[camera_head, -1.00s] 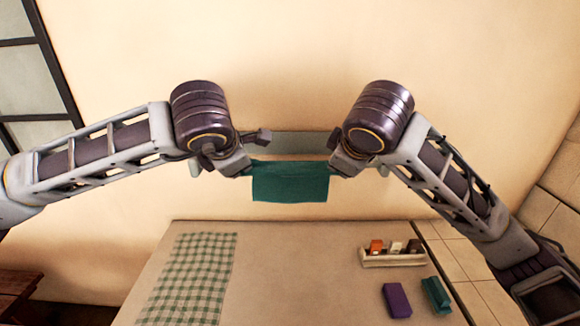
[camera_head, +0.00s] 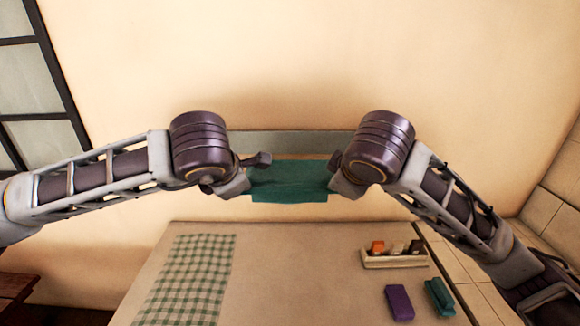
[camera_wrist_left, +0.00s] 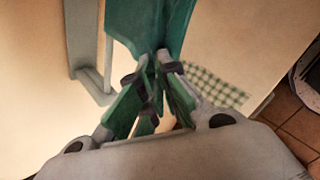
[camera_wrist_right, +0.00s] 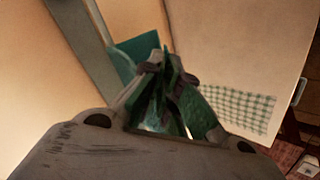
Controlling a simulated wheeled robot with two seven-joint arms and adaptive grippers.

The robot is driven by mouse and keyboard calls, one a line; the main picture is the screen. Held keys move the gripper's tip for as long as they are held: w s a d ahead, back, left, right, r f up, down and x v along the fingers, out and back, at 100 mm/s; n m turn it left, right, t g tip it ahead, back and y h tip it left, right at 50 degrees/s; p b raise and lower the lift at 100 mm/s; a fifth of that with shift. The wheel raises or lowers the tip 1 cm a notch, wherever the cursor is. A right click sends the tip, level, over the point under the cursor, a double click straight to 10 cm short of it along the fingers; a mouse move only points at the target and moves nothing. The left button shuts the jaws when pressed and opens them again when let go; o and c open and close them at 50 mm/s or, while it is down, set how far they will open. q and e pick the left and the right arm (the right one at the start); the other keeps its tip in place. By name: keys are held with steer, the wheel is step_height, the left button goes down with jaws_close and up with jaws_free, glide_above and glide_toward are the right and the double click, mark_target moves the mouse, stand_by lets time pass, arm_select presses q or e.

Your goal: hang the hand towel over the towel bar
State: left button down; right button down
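The teal hand towel (camera_head: 290,183) is stretched between my two grippers in front of the wall. My left gripper (camera_head: 243,182) is shut on its left end, and my right gripper (camera_head: 336,181) is shut on its right end. The towel also shows at the fingers in the left wrist view (camera_wrist_left: 148,25) and the right wrist view (camera_wrist_right: 135,55). The grey towel bar fixture (camera_head: 290,143) is on the wall behind and above the towel. It also shows in the left wrist view (camera_wrist_left: 83,40). I cannot tell whether the towel touches the bar.
The counter (camera_head: 300,285) below holds a green checked cloth (camera_head: 187,280) at left. At right are a small tray (camera_head: 395,262) with several little items, a purple block (camera_head: 399,302) and a teal block (camera_head: 439,296). A dark-framed window (camera_head: 35,90) is at far left.

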arm_select(q)
steer(key=shift+a, duration=0.15)
arm_select(e)
steer(key=shift+d, duration=0.1)
arm_select(q)
steer(key=c, duration=1.4)
jaws_free()
steer(key=shift+c, duration=0.2)
arm_select(e)
steer(key=c, duration=1.4)
jaws_free()
steer(key=shift+c, duration=0.2)
